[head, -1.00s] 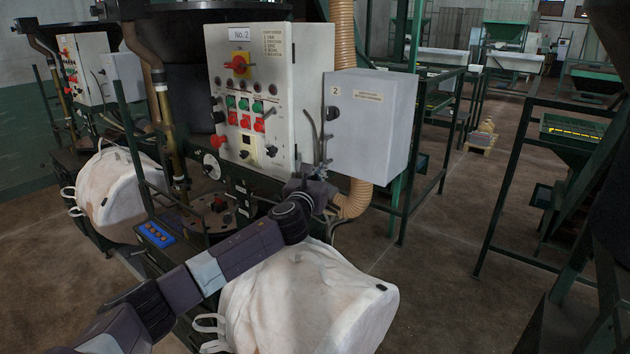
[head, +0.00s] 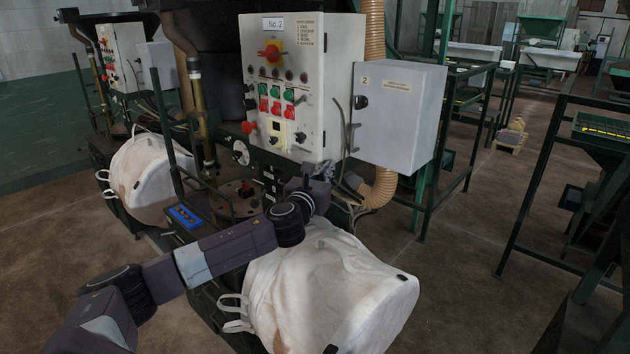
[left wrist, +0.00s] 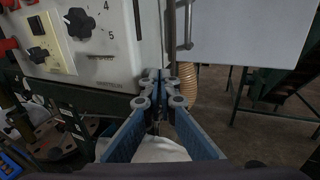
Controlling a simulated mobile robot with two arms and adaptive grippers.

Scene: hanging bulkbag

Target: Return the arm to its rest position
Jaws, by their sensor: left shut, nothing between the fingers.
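My left arm reaches in from the lower left of the head view, over the white bulk bag (head: 330,290). My left gripper (head: 342,173) is small and partly hidden behind its wrist, just below the control panel (head: 300,130) marked No. 2. In the left wrist view the blue fingers of my left gripper (left wrist: 160,76) meet at their tips, with nothing between them. They point toward the gap between the panel's lower edge and the grey box (head: 397,117). I cannot tell the exact clearance. My right gripper is not in view.
A second white bag (head: 145,180) hangs at the left machine. A corrugated hose (head: 380,190) runs down behind the grey box. Green metal frames (head: 470,130) stand to the right. Brown floor (head: 455,265) is open at right of the near bag.

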